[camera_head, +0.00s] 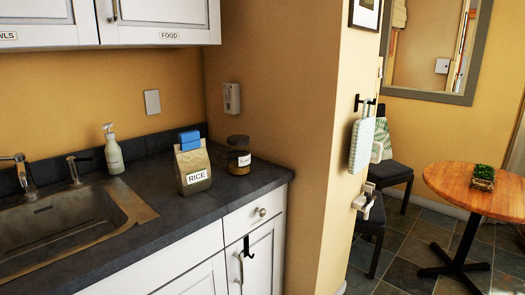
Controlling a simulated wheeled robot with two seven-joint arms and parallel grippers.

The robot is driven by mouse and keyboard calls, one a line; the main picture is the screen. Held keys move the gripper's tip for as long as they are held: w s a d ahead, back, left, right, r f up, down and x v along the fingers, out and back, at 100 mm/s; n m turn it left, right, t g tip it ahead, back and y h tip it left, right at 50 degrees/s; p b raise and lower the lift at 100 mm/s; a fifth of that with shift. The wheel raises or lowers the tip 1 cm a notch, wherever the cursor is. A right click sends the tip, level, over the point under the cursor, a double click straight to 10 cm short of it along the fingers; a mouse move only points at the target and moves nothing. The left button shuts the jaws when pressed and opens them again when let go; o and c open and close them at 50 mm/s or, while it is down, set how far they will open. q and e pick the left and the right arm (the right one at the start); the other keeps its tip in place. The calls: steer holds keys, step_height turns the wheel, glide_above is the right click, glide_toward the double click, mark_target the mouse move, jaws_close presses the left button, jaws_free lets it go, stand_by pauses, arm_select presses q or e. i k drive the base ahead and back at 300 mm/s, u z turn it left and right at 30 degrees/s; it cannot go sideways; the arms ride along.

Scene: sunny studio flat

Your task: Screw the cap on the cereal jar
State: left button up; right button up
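A glass jar (239,163) with brown contents and a small white label stands upright on the dark counter, near the back right corner by the wall. The label is too small to read fully. A dark round top (238,141) shows on the jar; I cannot tell whether it is a cap, or how it sits. No separate cap shows elsewhere on the counter. Neither of my grippers is in view.
A rice bag (193,171) with a blue clip (190,140) stands just left of the jar. A soap bottle (114,150) and a sink (55,222) are farther left. Bare counter (230,194) lies in front of the jar. A round table (470,192) stands at the right.

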mark_target(238, 159)
steer(key=z, duration=0.7)
steer(key=i, duration=0.95)
steer(key=u, duration=0.4)
steer(key=i, duration=1.05)
steer(key=u, duration=1.1)
